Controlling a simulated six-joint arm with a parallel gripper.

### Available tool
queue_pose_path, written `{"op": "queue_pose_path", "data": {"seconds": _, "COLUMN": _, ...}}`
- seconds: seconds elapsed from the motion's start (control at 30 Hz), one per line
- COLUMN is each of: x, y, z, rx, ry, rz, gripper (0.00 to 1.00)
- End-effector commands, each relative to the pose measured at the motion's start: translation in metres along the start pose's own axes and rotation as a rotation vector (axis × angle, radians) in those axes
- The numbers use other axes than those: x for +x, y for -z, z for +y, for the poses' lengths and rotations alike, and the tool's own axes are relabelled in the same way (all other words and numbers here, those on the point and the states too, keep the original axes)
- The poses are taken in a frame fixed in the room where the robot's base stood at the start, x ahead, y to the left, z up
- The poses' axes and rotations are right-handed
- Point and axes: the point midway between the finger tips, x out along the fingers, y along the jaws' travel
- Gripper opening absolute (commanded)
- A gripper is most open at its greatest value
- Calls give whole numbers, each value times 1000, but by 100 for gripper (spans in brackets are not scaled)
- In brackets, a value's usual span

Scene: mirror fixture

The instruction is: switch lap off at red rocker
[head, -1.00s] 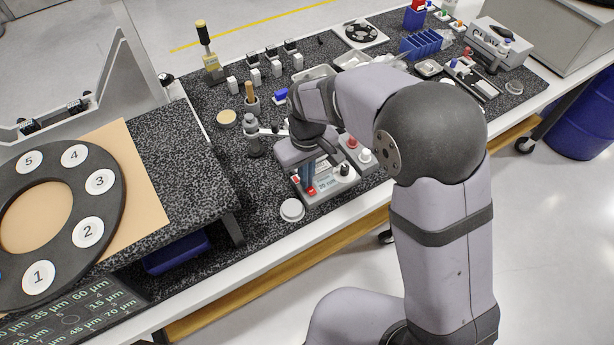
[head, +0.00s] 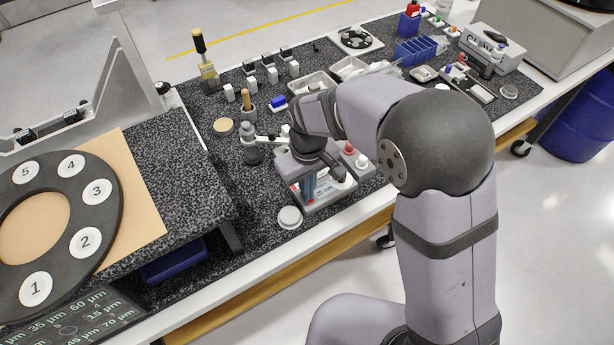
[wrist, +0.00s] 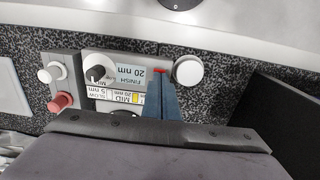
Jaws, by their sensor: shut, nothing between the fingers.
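The grey control panel (wrist: 115,62) carries a black-and-white knob (wrist: 97,73) and labels reading FINISH 20 nm, MID and SLOW. It also shows in the head view (head: 322,201), partly under my wrist. My gripper (wrist: 161,82) is shut and empty, its blue fingers pointing at the panel's end beside the FINISH label. A small red patch, likely the red rocker (wrist: 160,71), shows right at the fingertips; the fingers hide most of it. I cannot tell whether they touch it or which way it is tipped. In the head view my gripper (head: 308,192) is over the panel's left part.
A round white cap (wrist: 188,70) lies beside the panel, also in the head view (head: 289,217). A box with a red button (wrist: 61,102) and white buttons adjoins the panel's other end. A metal-topped post (head: 249,145) stands behind left. The raised granite slab (head: 185,165) is further left.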

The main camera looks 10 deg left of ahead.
Motion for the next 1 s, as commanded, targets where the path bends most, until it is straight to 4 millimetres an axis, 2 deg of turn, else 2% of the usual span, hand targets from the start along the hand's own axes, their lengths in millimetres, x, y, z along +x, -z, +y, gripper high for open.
{"op": "queue_pose_path", "data": {"seconds": 0.47, "x": -49, "y": 2, "z": 0, "rx": 0, "ry": -1, "rz": 9, "gripper": 0}}
{"op": "queue_pose_path", "data": {"seconds": 0.8, "x": -111, "y": 1, "z": 0, "rx": 0, "ry": -1, "rz": 7, "gripper": 0}}
{"op": "queue_pose_path", "data": {"seconds": 1.0, "x": -133, "y": 1, "z": 0, "rx": 0, "ry": -1, "rz": 5, "gripper": 0}}
